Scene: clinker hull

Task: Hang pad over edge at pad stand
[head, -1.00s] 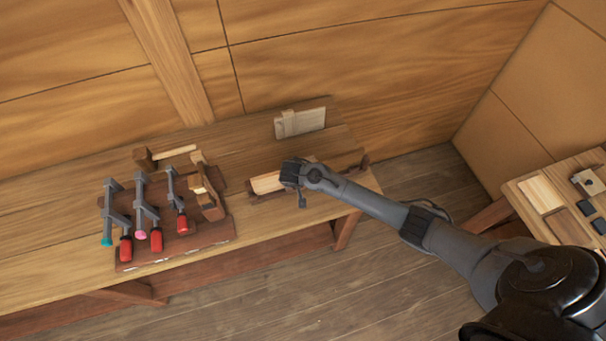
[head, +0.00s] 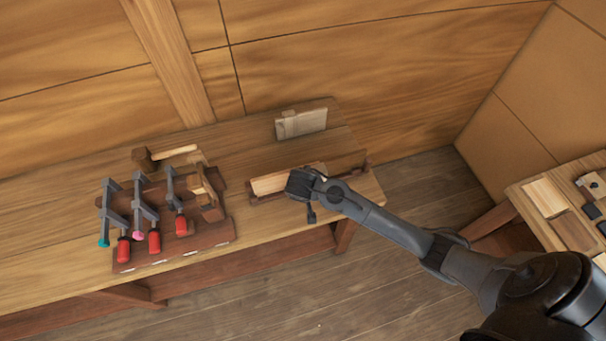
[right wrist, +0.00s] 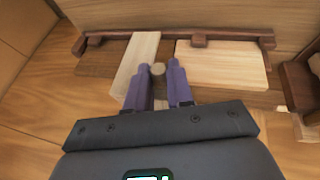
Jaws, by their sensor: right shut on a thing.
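My right gripper (head: 300,185) is over the right end of the bench, at a low dark stand (head: 262,197) with light boards in it. In the right wrist view its two purple fingers (right wrist: 160,75) are close together on a small round-ended tan piece (right wrist: 158,69). Most of this piece is hidden, and I cannot tell whether it is the pad. A light board (right wrist: 140,50) slants behind the left finger. A wider board (right wrist: 222,65) lies to the right, against the dark rail (right wrist: 228,39). My left gripper is out of view.
Clamps with red handles (head: 154,241) stand on a dark rack (head: 205,237) to the left. A mallet (head: 145,160) lies behind them. A pale board (head: 302,123) stands near the wall. A side table (head: 525,208) at the right carries boards and dark pieces.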

